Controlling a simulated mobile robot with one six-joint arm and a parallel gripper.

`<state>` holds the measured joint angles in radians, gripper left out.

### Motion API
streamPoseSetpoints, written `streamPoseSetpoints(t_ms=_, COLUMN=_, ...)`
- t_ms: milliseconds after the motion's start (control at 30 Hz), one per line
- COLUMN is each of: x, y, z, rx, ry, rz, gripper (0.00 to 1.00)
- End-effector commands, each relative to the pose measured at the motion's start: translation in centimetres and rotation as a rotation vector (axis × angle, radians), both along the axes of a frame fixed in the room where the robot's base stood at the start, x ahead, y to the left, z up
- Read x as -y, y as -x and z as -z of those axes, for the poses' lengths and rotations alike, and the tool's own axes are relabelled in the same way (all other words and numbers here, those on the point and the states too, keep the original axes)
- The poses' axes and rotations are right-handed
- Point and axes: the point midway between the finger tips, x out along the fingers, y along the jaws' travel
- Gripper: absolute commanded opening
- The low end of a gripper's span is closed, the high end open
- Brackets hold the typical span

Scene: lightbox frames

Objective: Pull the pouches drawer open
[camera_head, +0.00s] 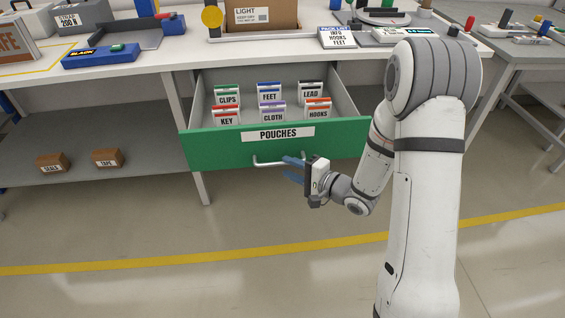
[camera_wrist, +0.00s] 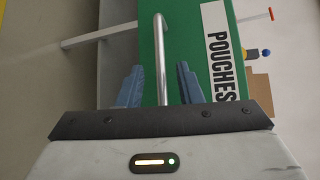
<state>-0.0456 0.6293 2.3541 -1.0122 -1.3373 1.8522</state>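The pouches drawer (camera_head: 225,150) has a green front labelled POUCHES and stands pulled out from under the workbench, with its inside showing. Its silver bar handle (camera_head: 267,163) is on the front below the label. My gripper (camera_head: 288,169) is at the right part of the handle, its blue fingers pointing left. In the wrist view the handle (camera_wrist: 160,45) runs up between the two fingers of my gripper (camera_wrist: 161,82), with a gap on each side. The fingers are apart and not closed on the bar. The green front (camera_wrist: 185,45) also shows there.
Labelled pouches (camera_head: 270,100) stand in rows inside the drawer. The workbench top (camera_head: 190,60) above holds boxes, tools and a LIGHT carton (camera_head: 262,14). Two small brown boxes sit on the lower shelf (camera_head: 130,180) at left. The floor before the drawer is clear.

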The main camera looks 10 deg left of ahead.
Motion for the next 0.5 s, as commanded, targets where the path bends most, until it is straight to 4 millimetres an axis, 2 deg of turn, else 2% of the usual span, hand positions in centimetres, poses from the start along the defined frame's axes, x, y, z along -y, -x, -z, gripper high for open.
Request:
streamPoseSetpoints(t_ms=100, x=1.6, y=0.9, z=-0.4, rx=0.000, ry=-0.001, rz=0.003, gripper=0.33)
streamPoseSetpoints(t_ms=200, x=2.4, y=1.4, z=-0.5, rx=0.001, ry=-0.001, rz=0.001, gripper=0.33)
streamPoseSetpoints(t_ms=500, x=2.8, y=1.7, z=-0.5, rx=0.001, ry=-0.001, rz=0.000, gripper=0.33)
